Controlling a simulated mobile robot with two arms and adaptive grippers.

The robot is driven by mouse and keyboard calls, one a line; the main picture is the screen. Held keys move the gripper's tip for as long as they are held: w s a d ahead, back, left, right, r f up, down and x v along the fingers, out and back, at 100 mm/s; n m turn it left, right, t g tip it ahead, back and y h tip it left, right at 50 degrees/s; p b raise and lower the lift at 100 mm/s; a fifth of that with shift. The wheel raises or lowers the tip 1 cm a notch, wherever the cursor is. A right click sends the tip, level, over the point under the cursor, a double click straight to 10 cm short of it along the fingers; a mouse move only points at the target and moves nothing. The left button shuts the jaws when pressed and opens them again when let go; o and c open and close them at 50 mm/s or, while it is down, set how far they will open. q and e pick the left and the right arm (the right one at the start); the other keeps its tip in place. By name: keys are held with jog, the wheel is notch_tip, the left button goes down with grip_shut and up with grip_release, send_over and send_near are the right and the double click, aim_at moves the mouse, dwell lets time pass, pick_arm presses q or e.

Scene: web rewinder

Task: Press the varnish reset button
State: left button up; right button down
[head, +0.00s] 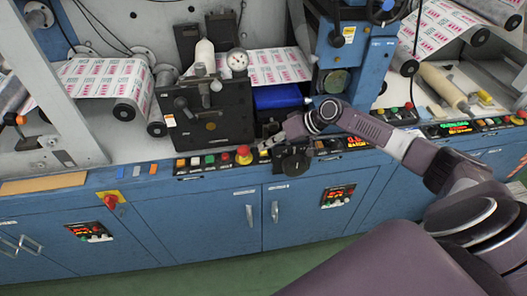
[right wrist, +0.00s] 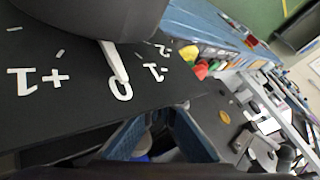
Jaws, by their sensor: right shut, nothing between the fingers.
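A row of small push buttons (head: 210,159) in yellow, white, green and red runs along the blue console's front ledge, ending in a red mushroom button (head: 243,154) on a yellow base. Their labels are too small to read, so I cannot tell which is the varnish reset button. My right gripper (head: 265,146) is shut and empty, just right of the mushroom button and above the ledge. In the right wrist view its dark fingers show at the lower edge, and coloured buttons (right wrist: 200,69) show beyond. My left gripper is not in view.
A black panel (right wrist: 60,110) with a white-marked dial is close to the right gripper. A black machine block (head: 208,115) stands behind the button row. Blue cabinet doors (head: 225,215) with handles are below; green floor (head: 215,268) lies in front.

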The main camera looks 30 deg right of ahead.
aim_at(266, 152)
jog(key=shift+f, duration=0.35)
dwell(0.4)
jog(key=shift+r+p, duration=0.65)
jog(key=shift+r, duration=0.35)
notch_tip(266, 152, up, 5)
jog(key=p, duration=0.4)
dwell(0.5)
